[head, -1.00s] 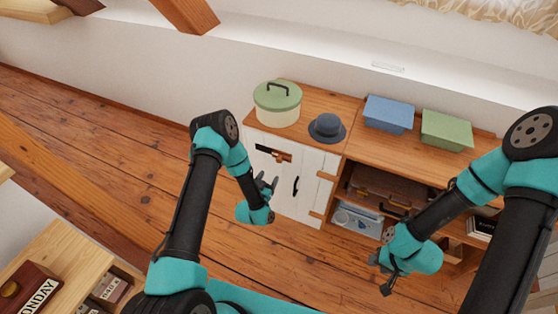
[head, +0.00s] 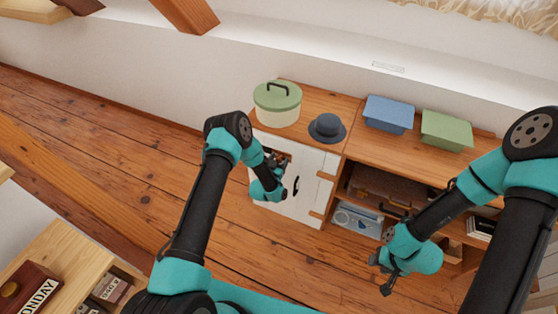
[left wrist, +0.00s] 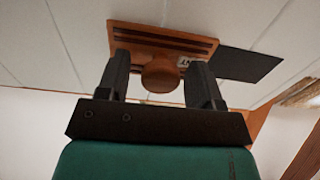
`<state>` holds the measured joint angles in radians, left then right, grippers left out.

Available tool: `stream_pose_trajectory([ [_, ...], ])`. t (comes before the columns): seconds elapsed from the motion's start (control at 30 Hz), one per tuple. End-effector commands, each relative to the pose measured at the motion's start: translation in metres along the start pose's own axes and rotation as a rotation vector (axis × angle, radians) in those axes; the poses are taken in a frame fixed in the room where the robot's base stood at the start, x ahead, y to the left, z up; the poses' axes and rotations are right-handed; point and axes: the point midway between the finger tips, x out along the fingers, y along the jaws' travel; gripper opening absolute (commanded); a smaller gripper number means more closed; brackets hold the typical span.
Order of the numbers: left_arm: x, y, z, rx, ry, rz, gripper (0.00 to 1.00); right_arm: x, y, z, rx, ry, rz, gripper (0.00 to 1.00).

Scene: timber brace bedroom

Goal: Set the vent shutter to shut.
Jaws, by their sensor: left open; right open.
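The vent shutter (left wrist: 205,45) is a wooden plate with slots, a round knob (left wrist: 160,74) and a small, partly hidden label. It is on a white plank cabinet door (head: 312,180). A dark vent opening (left wrist: 245,64) shows uncovered beside the plate in the left wrist view. My left gripper (left wrist: 159,80) is open, with a finger on either side of the knob; contact cannot be told. In the head view, the left gripper (head: 275,164) largely hides the shutter. My right gripper (head: 382,277) is open and empty, in front of the open shelves.
On the cabinet top are a green-lidded pot (head: 277,104), a dark blue hat (head: 327,128), a blue box (head: 388,114) and a green box (head: 446,130). A door handle (head: 296,186) is just right of my left gripper. A brown case (head: 385,185) lies on a shelf.

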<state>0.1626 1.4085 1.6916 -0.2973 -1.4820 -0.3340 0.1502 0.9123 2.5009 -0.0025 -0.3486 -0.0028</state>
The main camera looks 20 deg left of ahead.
Motion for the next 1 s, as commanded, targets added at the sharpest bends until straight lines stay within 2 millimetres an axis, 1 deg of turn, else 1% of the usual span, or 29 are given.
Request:
stream_pose_trajectory([
  [0.07,-0.0001,0.0001,0.0000,0.000,0.000,0.000,0.60,0.0000,0.0000,0.0000,0.000,0.000,0.000,0.43],
  [0.6,-0.0002,0.0000,-0.0001,0.000,0.000,0.000,0.09,0.0000,0.0000,0.0000,0.000,0.000,0.000,0.43],
  [0.7,-0.0002,0.0000,-0.0002,0.001,0.000,0.000,0.00,0.0000,0.0000,0.0000,0.000,0.000,0.000,0.43],
  [0.87,0.0003,0.0001,-0.0002,0.000,0.001,0.002,0.00,0.0000,0.0000,0.0000,0.000,0.000,0.000,0.43],
  [1.0,0.0066,0.0020,-0.0002,0.000,0.002,0.019,0.00,0.0000,0.0001,0.0000,0.000,0.000,0.000,0.43],
])
